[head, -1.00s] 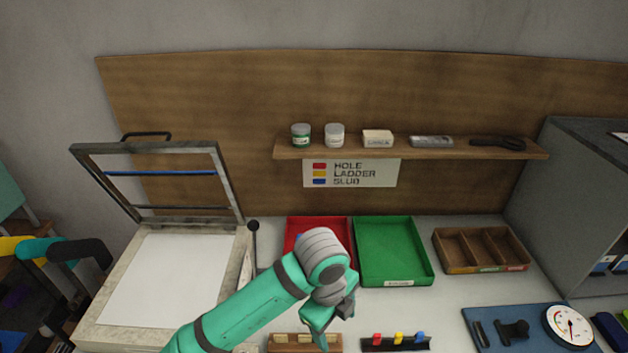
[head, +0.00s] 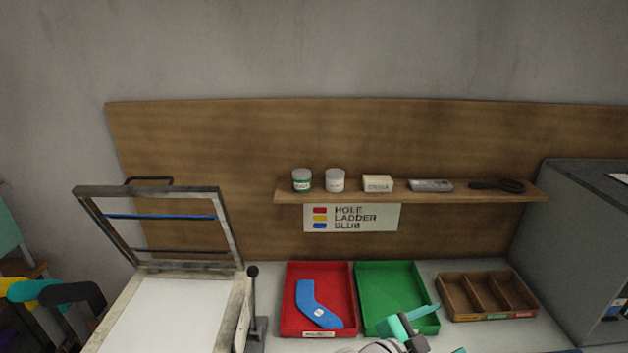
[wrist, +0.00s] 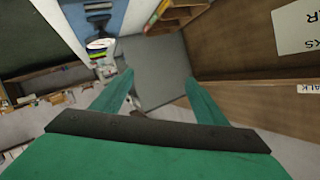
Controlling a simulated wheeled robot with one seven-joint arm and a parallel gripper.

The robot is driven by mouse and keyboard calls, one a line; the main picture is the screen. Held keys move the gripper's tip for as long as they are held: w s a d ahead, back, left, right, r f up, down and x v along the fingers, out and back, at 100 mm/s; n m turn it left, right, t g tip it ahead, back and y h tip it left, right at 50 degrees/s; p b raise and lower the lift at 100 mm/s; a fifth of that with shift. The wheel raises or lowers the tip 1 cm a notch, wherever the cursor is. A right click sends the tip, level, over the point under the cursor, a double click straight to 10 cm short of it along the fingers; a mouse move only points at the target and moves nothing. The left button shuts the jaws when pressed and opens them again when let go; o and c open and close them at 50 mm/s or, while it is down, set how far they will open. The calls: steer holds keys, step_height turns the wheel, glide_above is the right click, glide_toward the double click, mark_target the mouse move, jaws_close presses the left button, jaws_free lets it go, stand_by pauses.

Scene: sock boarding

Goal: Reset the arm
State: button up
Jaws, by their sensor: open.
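My gripper (head: 440,330) is at the bottom edge of the head view, in front of the green tray (head: 375,285), overlapping its lower right part. Only its end shows there; the rest of my arm is cut off. In the wrist view my gripper (wrist: 160,88) has its two teal fingers spread apart with nothing between them. A blue sock (head: 308,298) with a small white label lies in the red tray (head: 347,325), left of the green tray and apart from my gripper.
A press with a raised frame (head: 230,228) stands at the left, with a black-knobbed lever (head: 253,290) beside it. A divided wooden box (head: 487,316) is at the right. A shelf (head: 450,197) holds jars and tools. A grey cabinet (head: 585,240) stands far right.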

steer(key=s+a+f+n+t+y, duration=0.2)
steer(key=s+a+f+n+y, duration=0.1)
steer(key=s+a+f+n, duration=0.1)
steer(key=s+a+f+n+t+y, duration=0.3)
steer(key=s+a+f+n, duration=0.1)
steer(key=n, duration=0.4)
steer(key=s+a+f+n+t+y, duration=0.3)
steer(key=s+a+f+n, duration=0.1)
steer(key=a+f+n, duration=0.2)
steer(key=shift+a+f+y, duration=0.15)
steer(key=shift+f+y, duration=0.15)
steer(key=shift+f, duration=0.6)
steer(key=s+a+y, duration=0.1)
steer(key=s+a, duration=0.5)
steer(key=s, duration=0.4)
steer(key=s+a+f+y, duration=0.1)
steer(key=s+a+y, duration=0.1)
steer(key=s+a, duration=0.4)
steer(key=s, duration=0.4)
steer(key=shift+s+a+f+m, duration=0.15)
steer(key=shift+s+f+m, duration=0.15)
steer(key=shift+s+m, duration=0.1)
